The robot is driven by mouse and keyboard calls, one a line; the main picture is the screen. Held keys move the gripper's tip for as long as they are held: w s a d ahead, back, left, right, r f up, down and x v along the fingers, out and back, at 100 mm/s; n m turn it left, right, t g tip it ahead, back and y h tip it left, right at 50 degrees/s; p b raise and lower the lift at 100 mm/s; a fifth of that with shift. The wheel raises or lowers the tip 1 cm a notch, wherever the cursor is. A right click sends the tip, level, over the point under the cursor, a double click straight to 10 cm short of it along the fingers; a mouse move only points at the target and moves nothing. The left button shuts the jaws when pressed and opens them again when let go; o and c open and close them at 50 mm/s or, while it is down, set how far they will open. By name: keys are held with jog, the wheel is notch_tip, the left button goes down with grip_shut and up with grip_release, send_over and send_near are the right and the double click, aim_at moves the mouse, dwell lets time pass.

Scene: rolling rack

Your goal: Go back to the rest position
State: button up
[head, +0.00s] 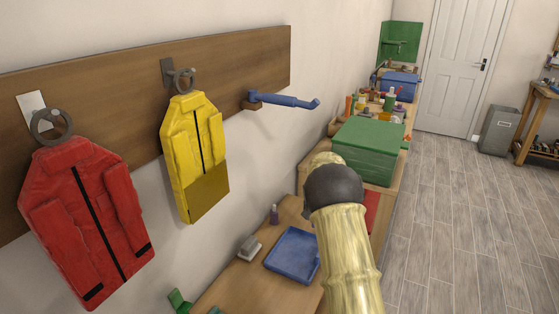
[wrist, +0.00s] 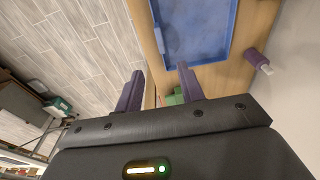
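My gripper (wrist: 163,88) shows in the wrist view with its two purple fingers apart and nothing between them. In the head view my arm reaches forward over the bench on the right of the rack, and the gripper itself is hidden behind the arm. Beyond the fingers in the wrist view lie a blue tray (wrist: 197,30) and the grey floor (wrist: 85,50). The blue tray also shows in the head view (head: 292,255), on the bench left of my arm.
A red jacket (head: 85,220) and a yellow jacket (head: 195,150) hang on a wooden wall board (head: 110,92), beside an empty blue hook (head: 285,100). A green box (head: 367,150) stands beyond my arm.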

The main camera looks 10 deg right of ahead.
jog(key=s+a+r+n+p, duration=0.2)
jog(key=s+a+r, duration=0.1)
jog(key=s, duration=0.7)
jog(key=s+a+r+n+t+p, duration=0.1)
jog(key=s+a+r+n+p, duration=0.1)
jog(key=s+r, duration=0.4)
jog(key=s+a+r+n+p, duration=0.2)
jog(key=s+a+r+n, duration=0.1)
jog(key=s, duration=1.3)
notch_tip(320, 180, up, 2)
jog(key=shift+a+y, duration=0.4)
jog(key=shift+a, duration=0.25)
jog(key=shift+s, duration=0.1)
